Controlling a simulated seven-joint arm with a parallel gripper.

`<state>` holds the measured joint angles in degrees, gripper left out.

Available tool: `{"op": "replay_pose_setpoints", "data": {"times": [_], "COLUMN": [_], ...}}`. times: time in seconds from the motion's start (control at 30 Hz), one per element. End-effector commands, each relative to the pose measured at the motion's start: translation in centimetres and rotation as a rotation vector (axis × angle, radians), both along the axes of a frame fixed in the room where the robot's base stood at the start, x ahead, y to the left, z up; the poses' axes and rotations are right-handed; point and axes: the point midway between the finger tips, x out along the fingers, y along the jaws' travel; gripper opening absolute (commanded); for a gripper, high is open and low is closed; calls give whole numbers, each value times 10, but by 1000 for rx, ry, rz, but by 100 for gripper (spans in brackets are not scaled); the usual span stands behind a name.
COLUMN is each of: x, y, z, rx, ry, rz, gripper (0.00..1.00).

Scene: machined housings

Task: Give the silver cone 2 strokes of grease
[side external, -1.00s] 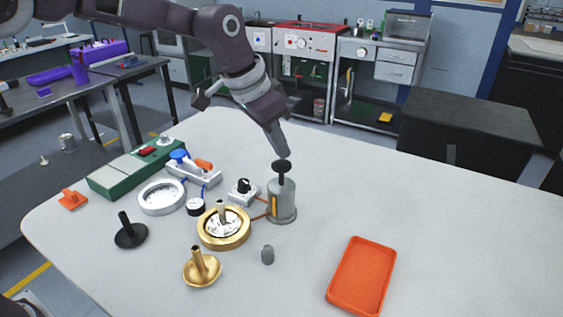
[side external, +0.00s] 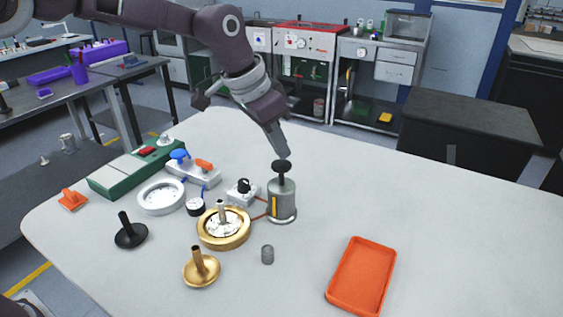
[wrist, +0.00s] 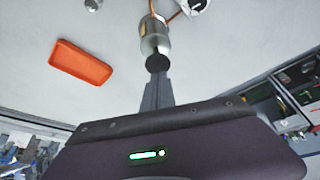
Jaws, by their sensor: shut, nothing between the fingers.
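A silver cone with an upright stem (side external: 222,208) sits inside a brass-coloured ring (side external: 224,240). A grey grease pump (side external: 282,208) with a yellow strip stands to its right, with a black plunger knob (side external: 281,166) raised on a rod. A thin orange-brown line runs from the pump toward the ring. My gripper (side external: 284,157) is shut and empty, its tips right at the knob from above; I cannot tell whether they touch. The wrist view also shows the pump (wrist: 155,42), the knob (wrist: 157,63) and my shut fingers (wrist: 157,80).
A gold cone (side external: 201,268), a black cone (side external: 130,233) and a small grey piece (side external: 267,254) stand in front. An orange tray (side external: 361,276) is right; the table's right side is clear.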

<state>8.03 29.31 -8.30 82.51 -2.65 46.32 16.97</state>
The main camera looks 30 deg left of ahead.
Motion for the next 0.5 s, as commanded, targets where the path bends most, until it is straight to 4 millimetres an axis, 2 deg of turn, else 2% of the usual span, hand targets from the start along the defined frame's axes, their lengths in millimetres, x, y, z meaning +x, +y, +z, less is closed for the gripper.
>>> {"op": "replay_pose_setpoints", "data": {"times": [0.5], "x": [0], "y": [0], "z": [-20], "rx": [0], "ry": [2], "rz": [0], "gripper": [0]}}
